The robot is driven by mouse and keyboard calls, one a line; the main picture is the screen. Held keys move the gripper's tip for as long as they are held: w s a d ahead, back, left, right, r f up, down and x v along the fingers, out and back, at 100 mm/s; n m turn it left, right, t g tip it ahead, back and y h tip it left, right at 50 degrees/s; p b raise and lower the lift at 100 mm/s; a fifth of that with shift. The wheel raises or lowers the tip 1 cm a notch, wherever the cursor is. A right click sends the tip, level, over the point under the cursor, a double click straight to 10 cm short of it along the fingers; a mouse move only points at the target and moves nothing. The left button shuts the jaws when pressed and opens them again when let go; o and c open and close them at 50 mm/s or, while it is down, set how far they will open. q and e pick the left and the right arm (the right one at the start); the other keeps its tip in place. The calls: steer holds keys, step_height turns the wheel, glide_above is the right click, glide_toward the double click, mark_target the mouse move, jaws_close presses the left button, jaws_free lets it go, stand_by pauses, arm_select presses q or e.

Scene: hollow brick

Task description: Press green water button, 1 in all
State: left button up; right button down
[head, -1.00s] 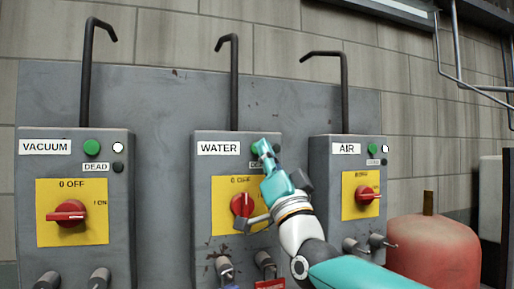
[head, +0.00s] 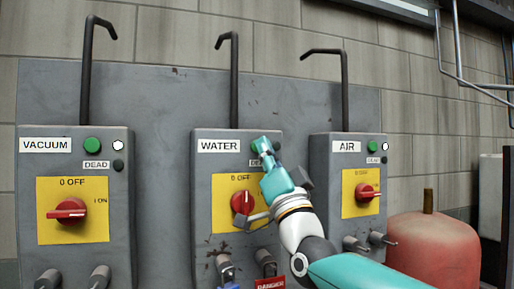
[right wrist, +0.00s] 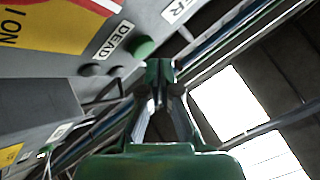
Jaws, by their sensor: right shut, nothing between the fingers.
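The WATER box (head: 207,185) is a grey panel in the middle of the head view. Its green button (head: 255,146) is at the upper right of the box, partly hidden behind my right gripper (head: 262,146). The gripper is shut and empty, its tips overlapping the button's right side in the head view. In the right wrist view, the green button (right wrist: 143,46) shows just up and left of the shut fingertips (right wrist: 159,68). I cannot tell whether the tips touch it. My left gripper is not in view.
The VACUUM box (head: 25,195) stands at left and the AIR box (head: 325,200) at right, each with its own green button. A red WATER knob (head: 242,202) sits below the gripper. A red tank (head: 432,255) stands at lower right.

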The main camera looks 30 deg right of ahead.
steer(key=shift+w, duration=0.1)
stand_by(0.4)
steer(key=shift+w+d+r, duration=0.1)
steer(key=shift+w+d, duration=0.05)
steer(key=shift+w, duration=0.1)
steer(key=shift+w+d, duration=0.1)
steer(key=shift+w, duration=0.3)
stand_by(0.8)
steer(key=shift+s, duration=0.1)
steer(key=shift+s+b, duration=0.3)
steer(key=shift+b, duration=0.3)
steer(key=shift+s+a, duration=0.25)
steer(key=shift+s, duration=0.15)
